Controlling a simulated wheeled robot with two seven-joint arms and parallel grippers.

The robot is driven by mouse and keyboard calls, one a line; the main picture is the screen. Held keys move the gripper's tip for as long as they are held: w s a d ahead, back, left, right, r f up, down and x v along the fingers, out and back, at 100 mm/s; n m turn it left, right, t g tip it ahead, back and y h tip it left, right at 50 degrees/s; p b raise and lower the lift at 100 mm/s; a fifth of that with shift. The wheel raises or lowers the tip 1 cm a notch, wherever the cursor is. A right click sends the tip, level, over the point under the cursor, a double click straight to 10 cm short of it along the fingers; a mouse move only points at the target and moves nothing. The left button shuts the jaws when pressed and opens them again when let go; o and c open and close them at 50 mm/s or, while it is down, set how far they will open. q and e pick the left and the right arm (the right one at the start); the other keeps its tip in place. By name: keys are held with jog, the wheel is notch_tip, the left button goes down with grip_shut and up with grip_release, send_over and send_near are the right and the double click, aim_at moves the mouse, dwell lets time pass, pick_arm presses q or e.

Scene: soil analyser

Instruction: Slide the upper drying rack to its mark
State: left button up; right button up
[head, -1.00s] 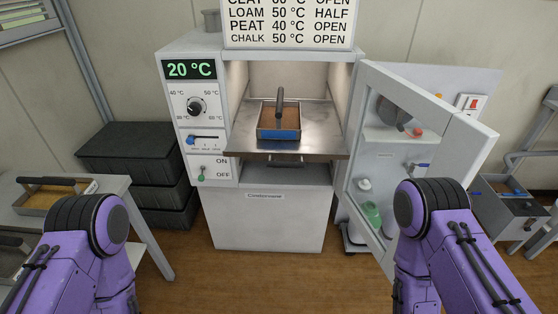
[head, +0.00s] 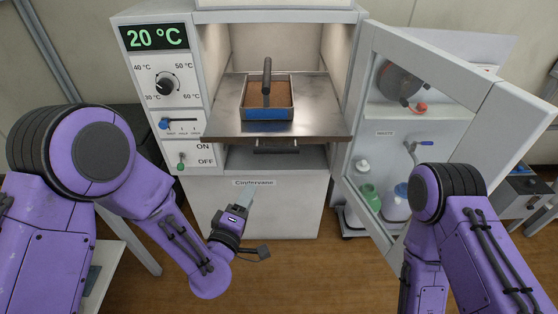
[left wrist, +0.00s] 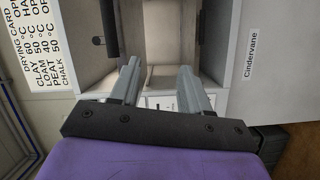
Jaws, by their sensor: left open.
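The upper drying rack (head: 325,122) is a flat metal shelf in the oven chamber, its front edge sticking out past the opening. A tray of brown soil (head: 268,100) with a blue front and dark upright handle stands on it. A dark grip (head: 276,146) shows just under the rack's front edge. My left gripper (head: 241,196) is below and left of the rack, in front of the oven's lower panel, apart from the rack. In the left wrist view its fingers (left wrist: 160,88) are apart with nothing between them. I cannot make out the rack's mark. My right gripper is out of view.
The oven door (head: 445,110) stands open to the right, close to my right arm. The control panel (head: 165,90) reads 20 °C, left of the chamber. Bottles (head: 370,195) show behind the door's glass. The floor before the oven is clear.

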pick_arm(q)
jog(key=t+h, duration=0.2)
send_near(277, 151)
jog(key=shift+n+g, duration=0.3)
jog(key=shift+n, duration=0.1)
jog(key=p+x, duration=0.3)
jog(key=x, duration=0.7)
jog(key=shift+w+r, duration=0.1)
jog(key=shift+w, duration=0.3)
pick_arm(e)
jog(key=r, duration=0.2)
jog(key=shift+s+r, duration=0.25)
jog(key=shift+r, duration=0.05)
pick_arm(q)
grip_shut()
